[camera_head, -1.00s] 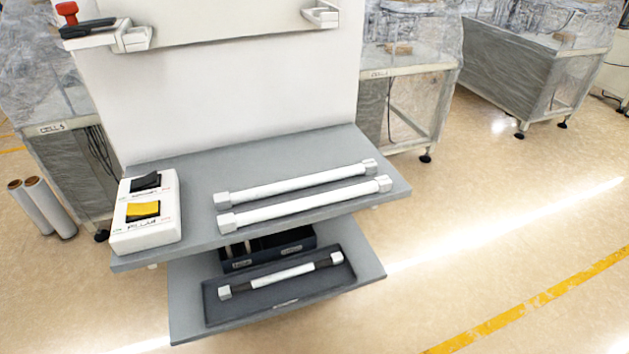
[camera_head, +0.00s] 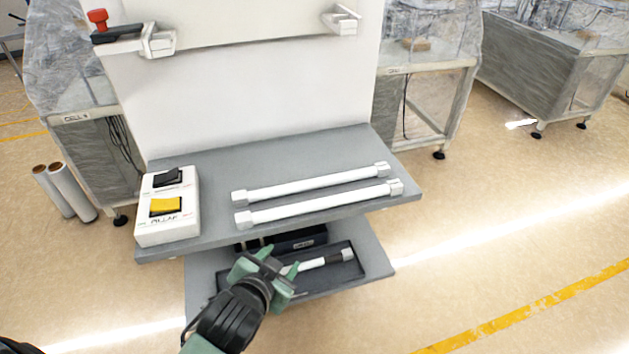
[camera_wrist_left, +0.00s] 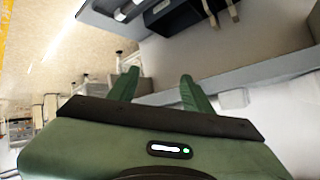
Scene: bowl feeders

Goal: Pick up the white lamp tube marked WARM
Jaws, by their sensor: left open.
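Two white lamp tubes with square white end caps lie side by side on the upper grey shelf: the back tube (camera_head: 312,184) and the front tube (camera_head: 320,204). A third tube (camera_head: 312,264), white with dark bands near its ends, lies in a dark tray (camera_head: 348,274) on the lower shelf; its left part is hidden by my gripper. No WARM marking is readable on any tube. My left gripper (camera_head: 280,262) is open and empty, in front of the lower shelf, below and apart from the upper tubes. Its fingers show in the left wrist view (camera_wrist_left: 159,80). My right gripper is out of view.
A white switch box (camera_head: 167,206) with black and yellow rockers stands on the upper shelf's left. A dark bin (camera_head: 300,241) sits under the upper shelf (camera_head: 215,232). A white panel (camera_head: 240,100) rises behind. Floor at right is clear.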

